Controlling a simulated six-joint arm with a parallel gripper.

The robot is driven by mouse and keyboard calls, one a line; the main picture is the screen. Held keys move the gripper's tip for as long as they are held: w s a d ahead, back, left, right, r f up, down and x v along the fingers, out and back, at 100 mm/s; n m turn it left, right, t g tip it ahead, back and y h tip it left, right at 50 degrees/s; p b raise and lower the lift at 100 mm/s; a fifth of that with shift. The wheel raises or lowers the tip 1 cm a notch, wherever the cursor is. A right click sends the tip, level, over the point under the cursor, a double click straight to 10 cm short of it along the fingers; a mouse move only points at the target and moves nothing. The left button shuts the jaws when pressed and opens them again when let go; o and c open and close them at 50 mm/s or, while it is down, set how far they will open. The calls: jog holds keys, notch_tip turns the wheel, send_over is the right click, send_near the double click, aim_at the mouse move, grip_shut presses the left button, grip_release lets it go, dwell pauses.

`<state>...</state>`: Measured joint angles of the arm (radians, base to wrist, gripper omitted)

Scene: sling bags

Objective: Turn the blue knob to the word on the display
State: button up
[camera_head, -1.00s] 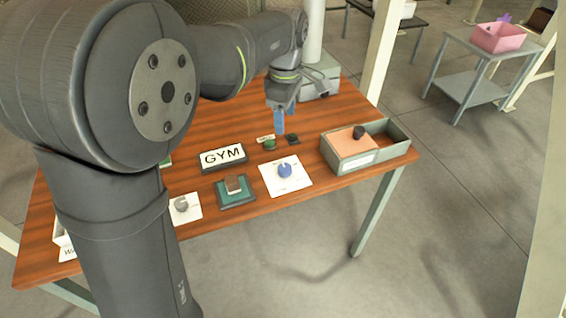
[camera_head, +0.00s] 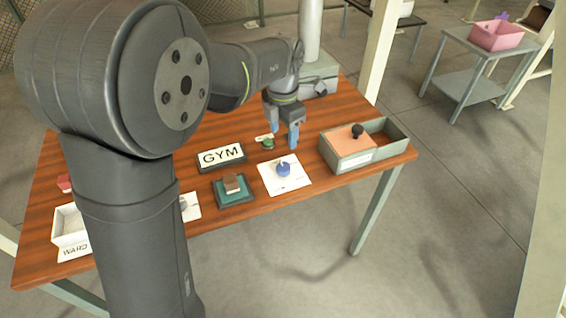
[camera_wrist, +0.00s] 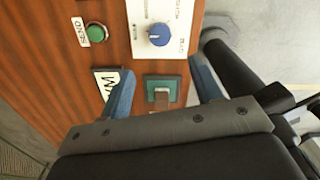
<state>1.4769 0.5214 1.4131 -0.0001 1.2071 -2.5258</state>
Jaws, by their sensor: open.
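The blue knob (camera_head: 283,169) sits on a white card (camera_head: 298,181) near the table's front edge. In the wrist view the knob (camera_wrist: 159,34) has a white pointer mark, with printed words around it too small to read surely. The display (camera_head: 221,156) reads "GYM" and stands left of the knob. It shows partly in the wrist view (camera_wrist: 106,80), behind a finger. My gripper (camera_head: 282,140) is open and empty, its blue fingers pointing down above and just behind the knob, apart from it.
A green button (camera_head: 268,143) with a "SEND" label in the wrist view lies behind the card. A teal pad with a brown block (camera_head: 232,184) is left of the knob. A grey box with an orange lid (camera_head: 347,143) stands right. A white "WARD" bin (camera_head: 70,226) is far left.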

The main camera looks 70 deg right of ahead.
aim_at(283, 167)
notch_tip(283, 167, down, 12)
jog(key=shift+f, duration=0.2)
jog(key=c, duration=1)
